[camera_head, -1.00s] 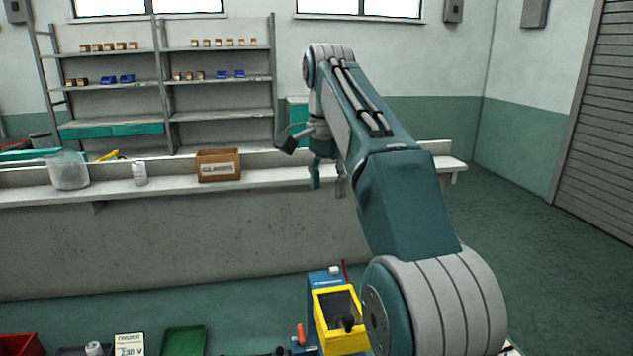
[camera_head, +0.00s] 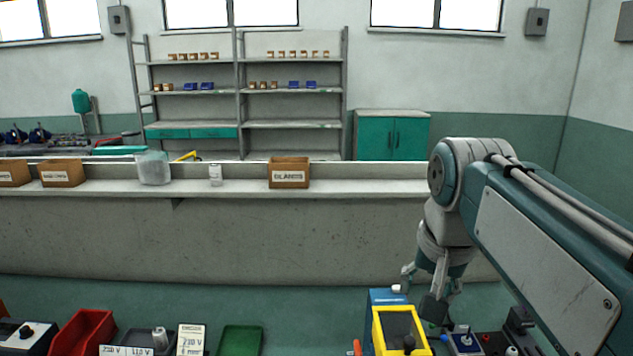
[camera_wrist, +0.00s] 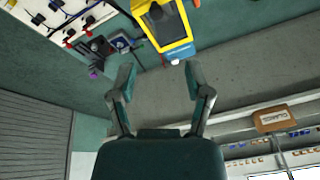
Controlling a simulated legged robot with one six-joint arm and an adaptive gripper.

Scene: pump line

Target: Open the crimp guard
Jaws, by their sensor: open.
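The crimp guard (camera_head: 404,325) is a yellow frame around a dark window. It sits on a blue machine (camera_head: 378,299) at the lower middle right in the head view and looks closed. A black knob (camera_head: 409,343) stands at its near edge. My gripper (camera_head: 432,288) is open and empty, behind and to the right of the guard, apart from it. In the wrist view the guard (camera_wrist: 182,44) is at the top, beyond the open fingers (camera_wrist: 158,80). Its upper part is cut off by the picture edge.
A panel with a white knob and a blue plate (camera_head: 464,343) lies right of the guard. An orange handle (camera_head: 357,347) is at its left. A green tray (camera_head: 240,340) and a red bin (camera_head: 84,332) stand further left. A long ledge (camera_head: 330,188) runs behind.

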